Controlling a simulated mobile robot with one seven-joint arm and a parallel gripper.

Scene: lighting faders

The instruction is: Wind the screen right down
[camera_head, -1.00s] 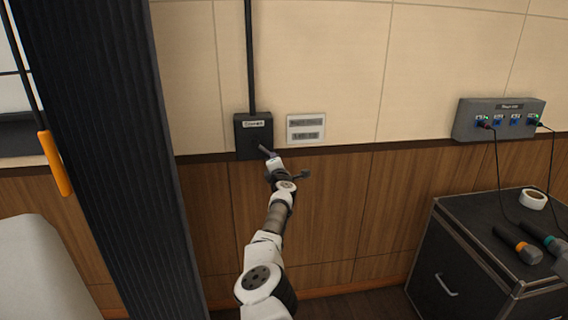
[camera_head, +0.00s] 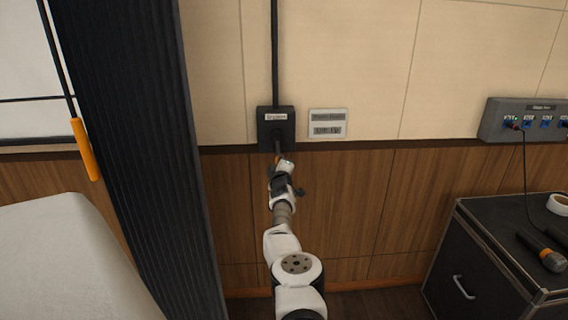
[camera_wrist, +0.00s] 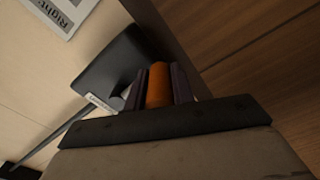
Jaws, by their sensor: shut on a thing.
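The black winder box (camera_head: 276,128), with a small white label, is fixed to the wall at the end of a dark vertical pole. Its orange crank grip (camera_wrist: 158,86) stands between my fingers in the wrist view. My gripper (camera_head: 283,160) is shut on that grip, just below the box. In the head view my gripper mostly hides the grip. My gripper (camera_wrist: 159,88) also shows in the wrist view. A white panel (camera_head: 25,50) with dark lines shows at the upper left; I cannot tell if it is the screen.
A grey-and-white notice (camera_head: 327,123) is right of the box, its print mostly unreadable. A dark ribbed curtain (camera_head: 145,150) hangs left, beside an orange handle (camera_head: 84,149). A black case (camera_head: 480,265) and wall socket panel (camera_head: 520,120) are at right.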

